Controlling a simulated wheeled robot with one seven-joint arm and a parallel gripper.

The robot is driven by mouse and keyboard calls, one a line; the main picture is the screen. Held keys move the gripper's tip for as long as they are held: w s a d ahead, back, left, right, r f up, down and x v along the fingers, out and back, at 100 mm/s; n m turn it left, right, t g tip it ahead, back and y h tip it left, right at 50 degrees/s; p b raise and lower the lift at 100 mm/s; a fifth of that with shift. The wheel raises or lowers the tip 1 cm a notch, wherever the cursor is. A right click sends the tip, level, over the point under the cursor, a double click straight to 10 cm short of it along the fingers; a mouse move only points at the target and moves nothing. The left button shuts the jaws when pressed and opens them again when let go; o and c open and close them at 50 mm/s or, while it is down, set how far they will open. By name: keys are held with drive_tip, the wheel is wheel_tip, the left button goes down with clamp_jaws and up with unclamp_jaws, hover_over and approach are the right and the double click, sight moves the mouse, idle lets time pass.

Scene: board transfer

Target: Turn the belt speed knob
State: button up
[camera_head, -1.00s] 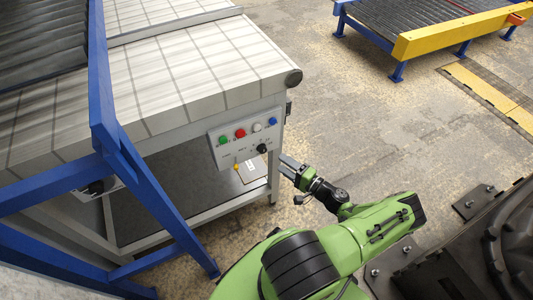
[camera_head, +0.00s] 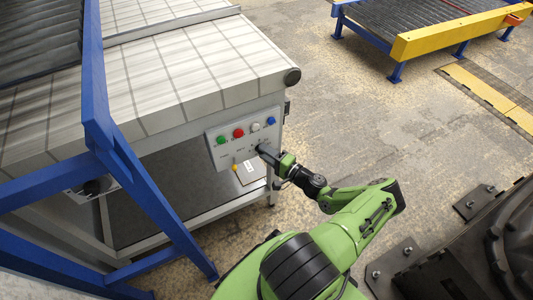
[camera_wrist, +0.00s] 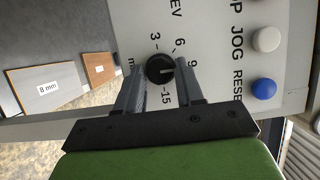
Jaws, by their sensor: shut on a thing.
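The belt speed knob is a round black knob (camera_wrist: 159,69) with a white pointer line, on a light grey control panel (camera_head: 221,157) at the conveyor's side. In the wrist view, numbers 3, 6, 9 and 15 ring it, and the pointer is toward the right, just below the 9. My gripper (camera_wrist: 160,90) has one finger on each side of the knob and is shut on it. In the head view my gripper (camera_head: 264,151) reaches the panel's lower right and hides most of the knob.
The panel also has a green button (camera_head: 221,140), a red button (camera_head: 239,133), a white button (camera_head: 256,127) and a blue button (camera_head: 271,120). A blue frame post (camera_head: 98,80) stands to the left. Open floor (camera_head: 340,120) lies right of the conveyor.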

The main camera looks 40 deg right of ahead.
drive_tip(key=shift+c, duration=0.5)
drive_tip(key=shift+r+n+p, duration=0.1)
drive_tip(key=shift+n+p, duration=0.3)
drive_tip(key=n+g+h+p, duration=0.1)
drive_tip(key=n+p, duration=0.3)
drive_tip(key=p, duration=0.1)
drive_tip(key=n+g+h+p, duration=0.2)
drive_tip(key=n+p, duration=0.2)
drive_tip(key=p, duration=0.1)
drive_tip(key=a+r+n+g+h+p, duration=0.1)
drive_tip(key=n+g+h+p, duration=0.1)
drive_tip(key=n+p, duration=0.2)
drive_tip(key=shift+w+n+p, duration=0.1)
drive_tip(key=shift+n+p, duration=0.2)
drive_tip(key=shift+p, duration=0.3)
drive_tip(key=shift+f+h, duration=0.15)
drive_tip(key=shift+h, duration=0.25)
